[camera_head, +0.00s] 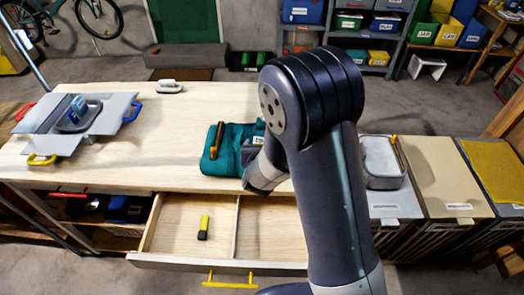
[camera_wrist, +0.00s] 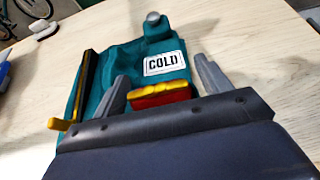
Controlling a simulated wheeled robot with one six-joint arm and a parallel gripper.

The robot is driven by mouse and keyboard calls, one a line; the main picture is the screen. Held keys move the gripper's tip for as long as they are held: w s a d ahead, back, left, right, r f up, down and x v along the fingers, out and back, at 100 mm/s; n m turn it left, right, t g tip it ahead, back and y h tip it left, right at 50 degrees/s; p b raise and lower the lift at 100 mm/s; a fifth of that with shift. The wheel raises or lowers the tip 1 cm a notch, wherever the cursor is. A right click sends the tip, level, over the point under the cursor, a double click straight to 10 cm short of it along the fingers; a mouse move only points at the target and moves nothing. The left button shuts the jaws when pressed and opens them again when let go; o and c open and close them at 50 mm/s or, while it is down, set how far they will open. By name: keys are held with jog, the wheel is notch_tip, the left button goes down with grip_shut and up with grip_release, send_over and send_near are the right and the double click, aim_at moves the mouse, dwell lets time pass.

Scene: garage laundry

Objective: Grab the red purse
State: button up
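The red purse (camera_wrist: 160,96), with a yellow top edge, shows in the wrist view in front of the "COLD" label of a teal bag (camera_wrist: 120,68). My gripper (camera_wrist: 161,68) is open, with one grey finger on each side of the purse. I cannot tell whether the fingers touch it. The gripper body hides the purse's lower part. In the head view my arm covers the purse, and the teal bag (camera_head: 222,160) lies on the wooden worktop beside my wrist.
An open drawer (camera_head: 178,232) below the worktop (camera_head: 170,110) holds a yellow-and-black item (camera_head: 203,228). A grey tray (camera_head: 55,120) with colored handles stands at left, a grey bin (camera_head: 382,165) at right. A yellow-handled black tool (camera_wrist: 83,90) stands along the teal bag's left side.

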jog(key=c, duration=0.9)
